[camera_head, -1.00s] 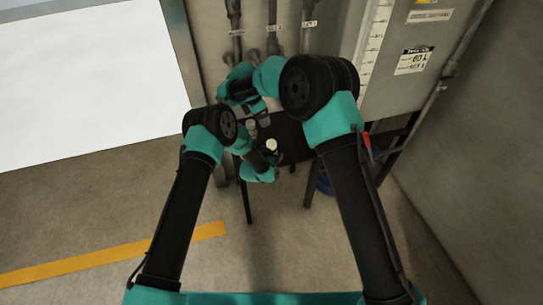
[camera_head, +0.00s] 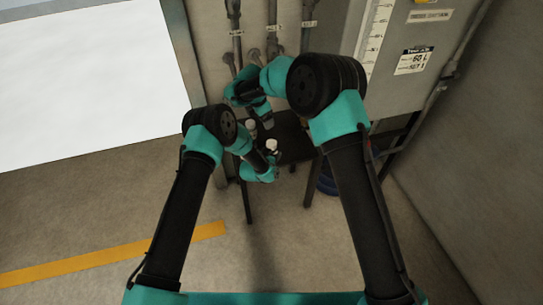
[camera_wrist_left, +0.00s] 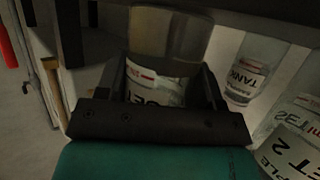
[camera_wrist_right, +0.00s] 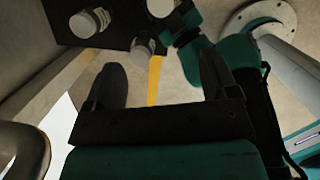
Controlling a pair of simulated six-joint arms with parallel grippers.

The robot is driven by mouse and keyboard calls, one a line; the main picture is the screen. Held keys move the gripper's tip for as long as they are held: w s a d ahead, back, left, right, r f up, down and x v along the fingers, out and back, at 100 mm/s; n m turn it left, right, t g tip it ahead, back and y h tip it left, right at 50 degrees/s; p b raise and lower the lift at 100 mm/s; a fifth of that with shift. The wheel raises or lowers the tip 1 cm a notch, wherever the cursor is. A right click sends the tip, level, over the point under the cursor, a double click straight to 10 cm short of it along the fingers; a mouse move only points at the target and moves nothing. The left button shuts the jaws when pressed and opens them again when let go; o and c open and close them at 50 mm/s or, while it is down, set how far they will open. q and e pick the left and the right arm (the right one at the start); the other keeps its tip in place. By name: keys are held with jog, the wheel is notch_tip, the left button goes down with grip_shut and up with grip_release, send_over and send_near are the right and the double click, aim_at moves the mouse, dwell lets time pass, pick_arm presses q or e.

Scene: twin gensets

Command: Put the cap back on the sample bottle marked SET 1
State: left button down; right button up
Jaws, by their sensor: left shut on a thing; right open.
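In the head view my left gripper (camera_head: 271,163) is by a pale round top (camera_head: 272,145). My right gripper (camera_head: 265,112) is over the dark stand's back part. In the right wrist view my right gripper (camera_wrist_right: 162,88) is open with nothing between its fingers. I cannot make out a loose cap.
The small dark stand (camera_head: 296,151) bears the bottles. Pipes (camera_head: 272,25) and a tank cabinet (camera_head: 400,70) with a level scale stand behind it. A blue object (camera_head: 327,181) is below on the floor. Open floor lies in front.

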aim_at(272, 143)
jog(key=d+f+n+y, duration=0.1)
jog(key=d+f+n, duration=0.1)
jog(key=d+f+n+y, duration=0.1)
jog(key=d+n, duration=0.1)
jog(key=shift+d+f+y, duration=0.1)
jog(key=shift+f+y, duration=0.2)
jog(key=shift+f, duration=0.1)
jog(key=f, duration=0.4)
jog(key=w+f, duration=0.1)
jog(key=f, duration=0.3)
jog(key=w+f, duration=0.1)
jog(key=f, duration=0.3)
jog(key=shift+a, duration=0.35)
jog(key=c, duration=1.1)
jog(key=o, duration=1)
jog(key=shift+r, duration=0.1)
jog(key=shift+c, duration=0.2)
